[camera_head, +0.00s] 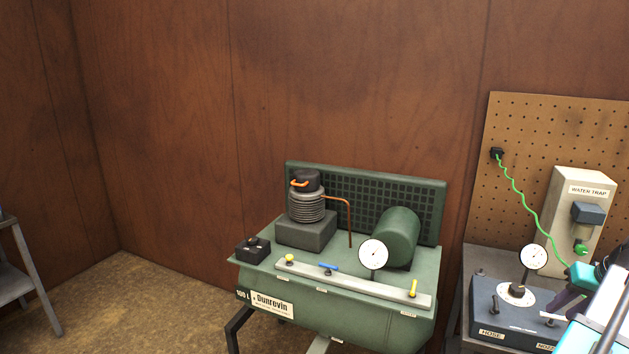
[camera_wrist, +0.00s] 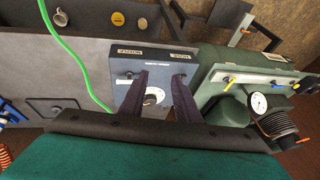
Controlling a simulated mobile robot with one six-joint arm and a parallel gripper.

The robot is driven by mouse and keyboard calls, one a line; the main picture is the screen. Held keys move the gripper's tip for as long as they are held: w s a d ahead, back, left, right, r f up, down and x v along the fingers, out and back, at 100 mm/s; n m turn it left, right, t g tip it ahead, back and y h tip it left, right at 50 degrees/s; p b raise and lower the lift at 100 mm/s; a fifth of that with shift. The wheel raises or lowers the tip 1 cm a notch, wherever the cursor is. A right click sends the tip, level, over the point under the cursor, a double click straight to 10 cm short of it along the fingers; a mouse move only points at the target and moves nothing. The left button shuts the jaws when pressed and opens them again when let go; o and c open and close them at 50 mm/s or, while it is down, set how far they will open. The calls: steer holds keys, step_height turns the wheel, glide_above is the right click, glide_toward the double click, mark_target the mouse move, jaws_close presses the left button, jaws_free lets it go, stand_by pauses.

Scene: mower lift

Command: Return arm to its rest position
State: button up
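My gripper (camera_wrist: 162,76) shows in the wrist view with its two dark purple fingers apart and nothing held between them. They point over the blue-grey box (camera_wrist: 135,45) with the HOSE label and a round dial. In the head view, part of my gripper (camera_head: 563,303) shows at the lower right edge, above or in front of the same box (camera_head: 490,310). My teal arm link is cut off by the picture's right edge. I cannot tell whether the fingers touch the box.
A green Dunrevin compressor (camera_head: 335,300) stands left of the box. A pegboard (camera_head: 520,130) with a WATER TRAP unit (camera_head: 575,200) rises behind it. A green coiled hose (camera_head: 530,215) hangs there. A grey stand (camera_head: 25,270) is at far left. The floor between is clear.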

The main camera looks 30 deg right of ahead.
steer(key=w+a+f+n+y, duration=0.2)
steer(key=w+a+f, duration=0.4)
steer(key=w, duration=0.3)
steer(key=w+a+f+n+y, duration=0.1)
steer(key=w+a+f+y, duration=0.1)
steer(key=w+a+f, duration=0.65)
steer(key=w+a+f+n+g+y, duration=0.1)
steer(key=w+a+f+n+g, duration=0.1)
steer(key=w+a+f, duration=0.6)
steer(key=w+a+f+n+g+y, duration=0.1)
steer(key=w+a+f+n+g, duration=0.15)
steer(key=a+f, duration=0.65)
steer(key=s+a+f+n+g, duration=0.1)
steer(key=a+f, duration=0.3)
steer(key=a, duration=0.4)
steer(key=s+a+f+n+g, duration=0.1)
steer(key=s+a+f, duration=0.1)
steer(key=a+f, duration=0.45)
steer(key=s+a+f+g, duration=0.1)
steer(key=a+f+g, duration=0.15)
steer(key=a, duration=0.65)
steer(key=s+a+f+h, duration=0.2)
steer(key=s+a+f, duration=0.2)
steer(key=s+f, duration=0.2)
steer(key=s+a+f+g+h, duration=0.1)
steer(key=s+a+f, duration=0.3)
steer(key=s, duration=0.7)
steer(key=shift+s+a+f+h, duration=0.2)
steer(key=shift+f+h, duration=0.4)
steer(key=shift+f, duration=0.6)
